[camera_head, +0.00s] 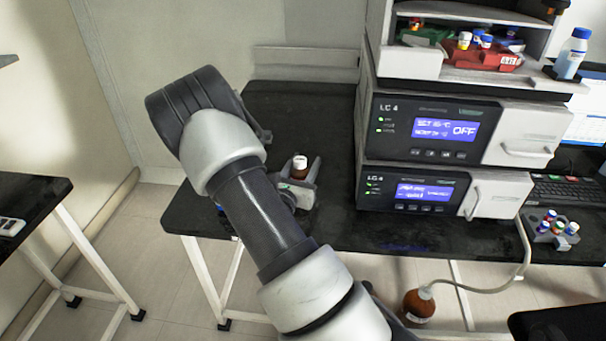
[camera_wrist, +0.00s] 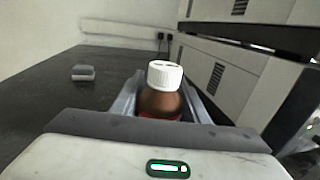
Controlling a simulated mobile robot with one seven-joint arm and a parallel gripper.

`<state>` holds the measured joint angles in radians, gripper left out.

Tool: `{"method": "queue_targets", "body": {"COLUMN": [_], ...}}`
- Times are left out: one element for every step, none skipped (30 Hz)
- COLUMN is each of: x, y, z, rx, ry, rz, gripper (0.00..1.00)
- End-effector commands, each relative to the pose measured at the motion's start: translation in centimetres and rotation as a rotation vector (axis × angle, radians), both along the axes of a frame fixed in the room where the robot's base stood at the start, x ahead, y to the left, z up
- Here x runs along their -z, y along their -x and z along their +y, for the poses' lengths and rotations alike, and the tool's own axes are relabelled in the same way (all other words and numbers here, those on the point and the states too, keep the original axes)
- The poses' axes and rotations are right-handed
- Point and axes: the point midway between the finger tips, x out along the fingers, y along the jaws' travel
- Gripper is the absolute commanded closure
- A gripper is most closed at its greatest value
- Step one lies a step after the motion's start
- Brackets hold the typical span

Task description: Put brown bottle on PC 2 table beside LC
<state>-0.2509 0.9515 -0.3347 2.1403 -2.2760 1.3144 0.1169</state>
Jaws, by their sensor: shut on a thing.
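A brown bottle with a white cap (camera_head: 300,163) is at my gripper (camera_head: 302,178) over the black table (camera_head: 225,215), left of the stacked LC units (camera_head: 415,155). In the wrist view the bottle (camera_wrist: 162,95) stands upright between the two fingers of my gripper (camera_wrist: 165,100), which are shut on it. The bottle's lower part is hidden by my gripper. I cannot tell whether its base touches the table top.
A small grey object (camera_wrist: 84,73) lies on the table at the left in the wrist view. A second brown bottle (camera_head: 419,304) with a tube stands low in front of the table. A keyboard (camera_head: 566,191) and a vial rack (camera_head: 550,229) are at the right.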

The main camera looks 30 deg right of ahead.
Motion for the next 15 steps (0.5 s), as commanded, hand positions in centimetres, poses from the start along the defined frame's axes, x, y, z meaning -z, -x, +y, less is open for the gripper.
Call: {"method": "queue_targets", "body": {"x": [0.5,0.8,1.4,1.9,2.4,3.0,3.4,3.6,3.7,3.7,3.6,3.5,3.5,3.5,3.5], "y": [0.0,0.0,0.0,0.0,0.0,0.0,0.0,0.0,0.0,0.0,0.0,0.0,0.0,0.0,0.0], "z": [0.0,0.0,0.0,0.0,0.0,0.0,0.0,0.0,0.0,0.0,0.0,0.0,0.0,0.0,0.0], "rx": [0.000,0.000,0.000,0.000,0.000,-0.001,-0.001,-0.001,-0.001,-0.001,-0.001,-0.001,-0.001,-0.001,-0.001], "ry": [0.001,0.000,0.001,0.001,0.001,0.001,0.001,0.000,0.001,0.000,0.000,0.000,0.000,0.000,0.000], "rz": [-0.001,0.000,0.001,0.001,0.001,0.001,0.001,0.000,-0.001,-0.001,-0.001,-0.001,-0.001,-0.001,-0.001], "gripper": [0.86,0.86,0.86,0.86,0.86,0.86,0.86,0.86,0.86,0.86,0.86,0.86,0.86,0.86,0.86]}}
